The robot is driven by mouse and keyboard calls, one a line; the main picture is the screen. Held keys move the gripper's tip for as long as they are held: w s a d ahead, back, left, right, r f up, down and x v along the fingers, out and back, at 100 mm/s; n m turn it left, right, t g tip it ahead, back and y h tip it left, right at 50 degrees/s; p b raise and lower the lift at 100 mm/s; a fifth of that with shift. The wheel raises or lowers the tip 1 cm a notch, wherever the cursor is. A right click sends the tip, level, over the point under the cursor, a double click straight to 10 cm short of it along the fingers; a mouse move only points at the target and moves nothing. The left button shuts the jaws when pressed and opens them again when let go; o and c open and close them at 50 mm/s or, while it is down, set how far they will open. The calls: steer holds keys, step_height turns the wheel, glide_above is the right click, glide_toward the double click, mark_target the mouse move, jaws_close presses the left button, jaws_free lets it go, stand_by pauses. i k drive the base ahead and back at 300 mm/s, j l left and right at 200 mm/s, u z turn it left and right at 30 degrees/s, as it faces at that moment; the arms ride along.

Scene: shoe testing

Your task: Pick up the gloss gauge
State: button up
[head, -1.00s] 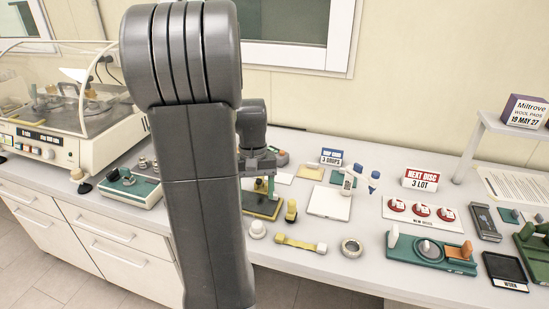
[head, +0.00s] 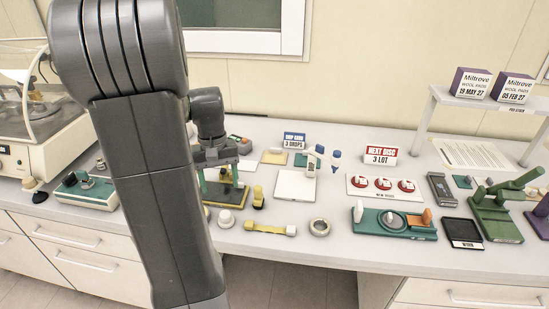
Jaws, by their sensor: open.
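My gripper (head: 219,176) is open, with its fingers pointing down above a dark block with a yellow edge (head: 226,194) on the bench at left of centre. I see nothing between the fingers. No label in view reads gloss gauge. A flat dark grey hand-held device (head: 441,188) lies right of the red discs and may be it. A small dark box with coloured ends (head: 240,144) behind my gripper is another possibility. I cannot tell which is the gauge. My gripper is far left of the grey device. My arm hides part of the bench at left.
Near my gripper are a yellow weight (head: 258,197), a white knob (head: 226,219), a yellow-ended bar (head: 270,227) and a ring (head: 320,227). A white card with red discs (head: 384,195), a green fixture (head: 394,223) and a black tray (head: 462,233) are right. A shelf (head: 490,104) holds boxes.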

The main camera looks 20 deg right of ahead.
mark_target(244, 149)
steer(key=i+j+z, duration=0.3)
steer(key=i, duration=0.15)
steer(key=i+j+z, duration=0.3)
steer(key=i, duration=0.15)
steer(key=l, duration=0.1)
